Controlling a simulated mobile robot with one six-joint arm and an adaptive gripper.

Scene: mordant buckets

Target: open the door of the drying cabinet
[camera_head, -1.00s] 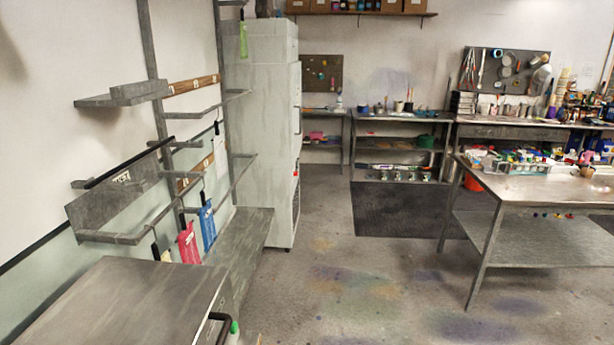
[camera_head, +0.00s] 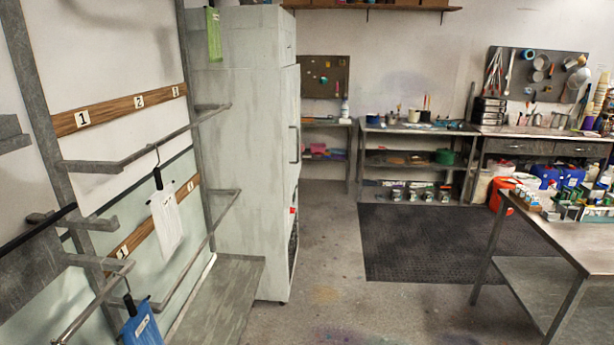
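A tall pale grey-white cabinet (camera_head: 240,150) stands left of the middle, against the left wall; I take it to be the drying cabinet. Its broad side faces me. Its front, seen at a steep angle, faces right and looks shut. A dark vertical handle (camera_head: 295,144) sits on that front at mid height. A small red spot (camera_head: 293,211) and a dark grille (camera_head: 293,247) show lower on the front. My gripper is not in view.
A metal rack (camera_head: 198,125) with hanging cloths, one white (camera_head: 171,222), lines the left side. A steel table (camera_head: 575,240) stands at right. Shelving (camera_head: 415,130) and a dark floor mat (camera_head: 430,243) are behind. The floor before the cabinet's front is clear.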

